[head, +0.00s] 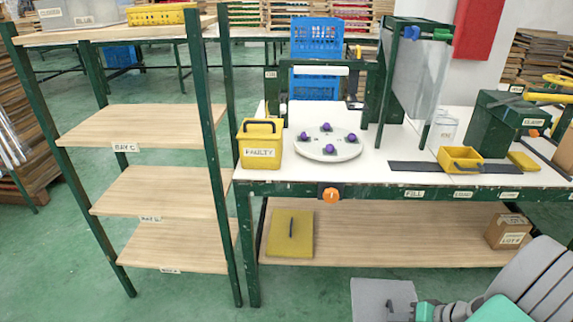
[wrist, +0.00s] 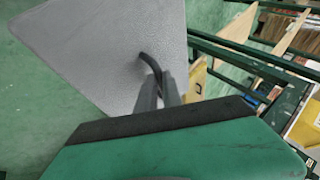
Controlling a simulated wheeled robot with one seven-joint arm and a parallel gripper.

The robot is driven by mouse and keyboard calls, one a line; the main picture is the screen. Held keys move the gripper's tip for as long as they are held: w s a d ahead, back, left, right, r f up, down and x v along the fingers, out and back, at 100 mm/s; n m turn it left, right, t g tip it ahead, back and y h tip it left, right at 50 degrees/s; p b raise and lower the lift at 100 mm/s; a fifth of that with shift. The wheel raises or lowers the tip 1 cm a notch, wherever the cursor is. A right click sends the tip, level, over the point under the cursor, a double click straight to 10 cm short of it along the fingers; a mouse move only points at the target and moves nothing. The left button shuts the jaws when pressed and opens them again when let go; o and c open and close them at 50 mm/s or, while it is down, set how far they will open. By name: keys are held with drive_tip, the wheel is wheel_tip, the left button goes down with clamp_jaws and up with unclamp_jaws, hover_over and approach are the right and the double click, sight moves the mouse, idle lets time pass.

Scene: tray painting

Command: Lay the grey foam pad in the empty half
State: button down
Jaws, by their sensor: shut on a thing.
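The grey foam pad (head: 372,296) is at the bottom of the head view, in front of the bench. In the wrist view the pad (wrist: 95,45) is a flat grey sheet with a dark curved handle (wrist: 150,62). My gripper (wrist: 160,88) is shut on that handle; in the head view my gripper (head: 408,310) is at the pad's right side. The bench's lower shelf (head: 390,235) has a yellow pad (head: 290,240) with a dark handle at its left end. The middle of that shelf is bare.
A cardboard box (head: 508,231) stands at the lower shelf's right end. An orange knob (head: 330,196) sticks out from the bench's front edge above. The bench top holds a round white plate (head: 325,150) and a yellow bin (head: 460,160).

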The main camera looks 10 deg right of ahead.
drive_tip(key=w+a+r+m+h, duration=0.1)
drive_tip(key=w+a+r, duration=0.6)
drive_tip(key=r, duration=0.4)
drive_tip(key=w+a+r+m, duration=0.1)
drive_tip(key=w+a+r, duration=0.4)
drive_tip(key=a+r, duration=0.55)
drive_tip(key=w+a+r+m+h, duration=0.1)
drive_tip(key=w+a+r, duration=0.6)
drive_tip(key=r, duration=0.4)
wheel_tip(320, 180, up, 16)
drive_tip(key=s+m+t+h+p, duration=0.1)
drive_tip(key=s+m+h+p, duration=0.2)
drive_tip(key=p, duration=2.1)
drive_tip(key=s+f, duration=0.4)
drive_tip(key=f, duration=0.2)
drive_tip(key=shift+m+y, duration=0.3)
